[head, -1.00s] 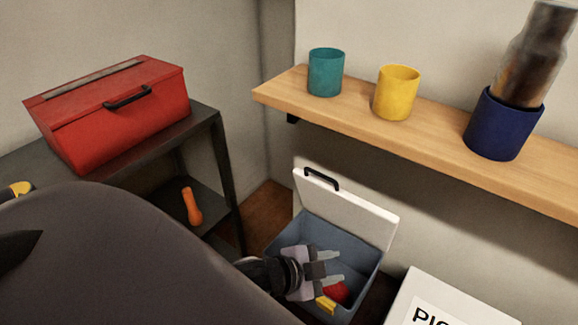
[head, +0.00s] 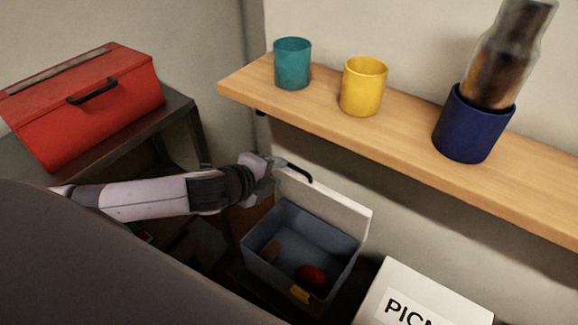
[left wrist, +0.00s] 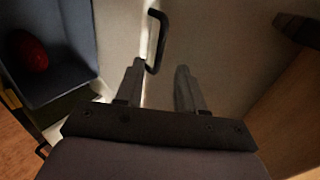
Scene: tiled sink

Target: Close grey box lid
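The grey box (head: 318,240) stands on the floor below the shelf. Its pale lid (head: 345,213) is open and stands upright at the back, near the wall. The lid's black handle (head: 300,173) is at its upper left edge. My left gripper (head: 272,170) is at the lid's upper left corner, beside the handle. In the left wrist view, my left gripper (left wrist: 158,82) has its fingers apart. The handle (left wrist: 157,40) lies just ahead of the fingertips, in line with the gap, closer to the left finger. My right gripper is not in view.
A red object (head: 310,276) lies inside the box. A wooden shelf (head: 390,133) above holds a teal cup (head: 292,63), a yellow cup (head: 363,87) and a blue holder (head: 472,125). A white labelled box (head: 425,290) stands to the right. A red toolbox (head: 85,105) sits at left.

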